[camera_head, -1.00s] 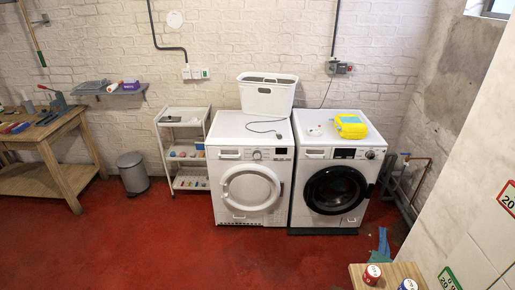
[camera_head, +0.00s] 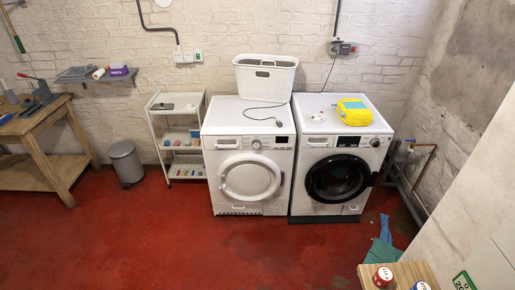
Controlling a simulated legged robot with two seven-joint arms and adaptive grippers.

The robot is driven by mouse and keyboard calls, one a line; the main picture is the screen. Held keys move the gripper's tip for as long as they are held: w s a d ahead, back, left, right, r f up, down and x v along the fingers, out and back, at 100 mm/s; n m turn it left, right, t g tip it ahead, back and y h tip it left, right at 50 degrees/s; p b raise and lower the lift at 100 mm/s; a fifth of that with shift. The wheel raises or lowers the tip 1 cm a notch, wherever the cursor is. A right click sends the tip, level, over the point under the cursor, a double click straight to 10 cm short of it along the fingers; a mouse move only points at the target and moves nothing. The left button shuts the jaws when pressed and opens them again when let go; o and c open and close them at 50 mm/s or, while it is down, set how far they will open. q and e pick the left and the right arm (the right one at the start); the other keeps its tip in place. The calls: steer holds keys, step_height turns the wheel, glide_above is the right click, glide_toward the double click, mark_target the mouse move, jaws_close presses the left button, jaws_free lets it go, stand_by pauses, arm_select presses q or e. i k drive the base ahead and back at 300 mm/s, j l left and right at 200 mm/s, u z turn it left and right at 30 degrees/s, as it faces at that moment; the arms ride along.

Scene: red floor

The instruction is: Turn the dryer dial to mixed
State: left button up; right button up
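Two white front-loading machines stand side by side against the brick wall. The left machine (camera_head: 217,186) has a pale round door, and a small round dial (camera_head: 256,144) sits near the middle of its top panel. It looks like the dryer. The dial's setting is too small to read. The right machine (camera_head: 302,190) has a dark glass door and a knob (camera_head: 375,142) at the right of its panel. Neither of my grippers shows in the view.
A white basket (camera_head: 265,79), a dark cable (camera_head: 262,117) and a yellow bag (camera_head: 354,112) rest on the machines. A white shelf cart (camera_head: 153,128) and grey bin (camera_head: 126,163) stand left. A wooden surface with cans (camera_head: 383,276) is at the lower right. The red floor (camera_head: 200,245) in front is clear.

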mark_target(256, 144)
steer(key=i+z, duration=0.2)
steer(key=i, duration=0.2)
steer(key=i+j+z, duration=0.15)
steer(key=i, duration=0.3)
